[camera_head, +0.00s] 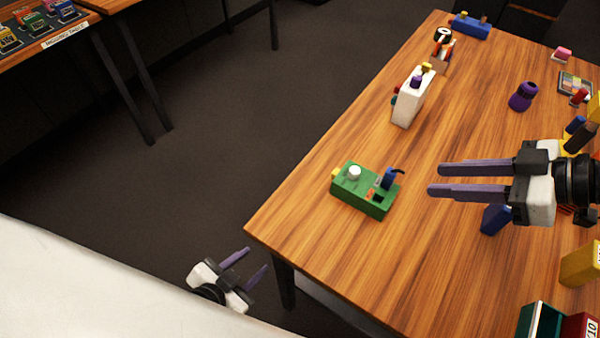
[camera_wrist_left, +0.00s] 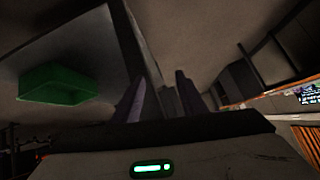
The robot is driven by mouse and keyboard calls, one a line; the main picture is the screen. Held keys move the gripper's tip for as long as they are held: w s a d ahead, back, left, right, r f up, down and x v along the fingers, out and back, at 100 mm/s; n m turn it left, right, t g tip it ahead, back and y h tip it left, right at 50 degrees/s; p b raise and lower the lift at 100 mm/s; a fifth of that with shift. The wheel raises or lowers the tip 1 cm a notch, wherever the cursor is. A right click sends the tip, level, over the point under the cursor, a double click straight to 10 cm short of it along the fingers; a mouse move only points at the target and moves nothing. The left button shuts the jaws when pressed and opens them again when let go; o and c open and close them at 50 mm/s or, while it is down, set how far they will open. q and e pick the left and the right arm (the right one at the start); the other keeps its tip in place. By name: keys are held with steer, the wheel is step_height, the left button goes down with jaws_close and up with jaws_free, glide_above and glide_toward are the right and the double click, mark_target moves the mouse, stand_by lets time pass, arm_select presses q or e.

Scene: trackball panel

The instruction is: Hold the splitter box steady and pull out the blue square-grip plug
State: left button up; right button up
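A green box (camera_head: 364,190) sits near the table's left edge in the head view, with a white ball-like knob on top; I take it as the splitter box. A dark blue plug (camera_head: 389,179) with a short dark cable stands upright at its right end. My right gripper (camera_head: 435,180) is open and empty, to the right of the green box and apart from it, fingers pointing left. My left gripper (camera_head: 257,259) is open and empty, off the table's near-left corner. Its fingers show in the left wrist view (camera_wrist_left: 158,92) with nothing between them.
A white box (camera_head: 411,98) with coloured plugs stands farther back. A purple knob-like object (camera_head: 523,97) and a blue block (camera_head: 470,26) also lie on the table. A blue object (camera_head: 494,219) lies below the right gripper. Bare wood surrounds the green box.

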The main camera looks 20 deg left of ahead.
mark_target(350, 172)
arm_select(q)
steer(key=w+a+r+m+t+h, duration=0.25)
steer(key=w+r+m+t, duration=0.35)
steer(key=w+r+m, duration=0.7)
steer(key=d+r+m+g+h, duration=0.1)
steer(key=d+r+m+h, duration=0.1)
steer(key=m, duration=0.6)
steer(key=d+r+m+g+h, duration=0.2)
steer(key=m+h, duration=0.3)
steer(key=m, duration=0.4)
steer(key=d+r+m+g+h, duration=0.1)
steer(key=d+r+m+h, duration=0.2)
steer(key=m, duration=0.5)
steer(key=shift+d+r+m+g+h, duration=0.3)
steer(key=shift+d+r+h, duration=0.05)
steer(key=shift+d+r, duration=0.1)
steer(key=m, duration=0.1)
steer(key=m+g, duration=0.1)
steer(key=m+g+h, duration=0.1)
steer(key=m, duration=0.1)
steer(key=shift+s+d+f, duration=0.25)
steer(key=shift+s+d, duration=0.1)
steer(key=shift+s, duration=0.05)
steer(key=shift+g, duration=0.3)
steer(key=x, duration=1)
steer(key=shift+c, duration=0.5)
